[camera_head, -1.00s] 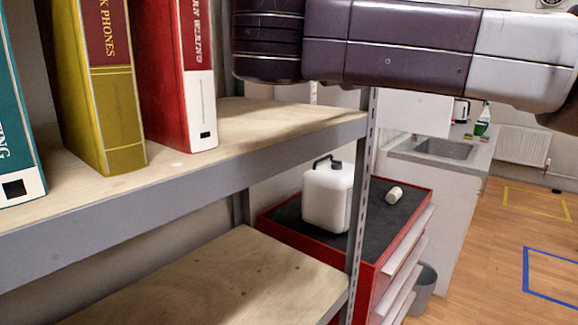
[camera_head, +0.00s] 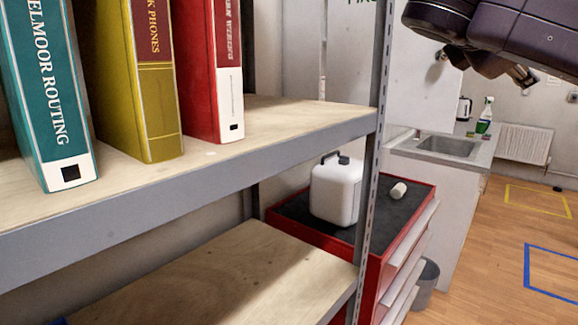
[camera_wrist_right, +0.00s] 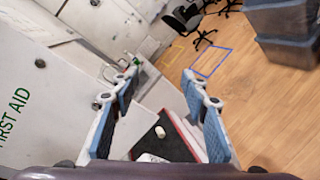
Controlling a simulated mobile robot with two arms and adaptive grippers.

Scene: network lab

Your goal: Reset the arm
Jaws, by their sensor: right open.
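My right arm (camera_head: 475,30) shows at the top right of the head view, dark purple, clear of the shelf. In the right wrist view my right gripper (camera_wrist_right: 167,88) is open. Its two blue-padded fingers stand wide apart with nothing held between them. Below and beyond them are the red drawer cabinet and a small white cylinder (camera_wrist_right: 153,157). My left arm and left gripper are out of view.
Teal (camera_head: 52,95), yellow (camera_head: 140,80) and red (camera_head: 212,75) binders stand on the upper wooden shelf (camera_head: 285,116). Beyond the shelf post (camera_head: 372,150), a white jerrycan (camera_head: 336,190) stands on the red cabinet (camera_head: 420,190). A sink (camera_head: 445,146) is behind. Stacked crates (camera_wrist_right: 285,45) show in the wrist view.

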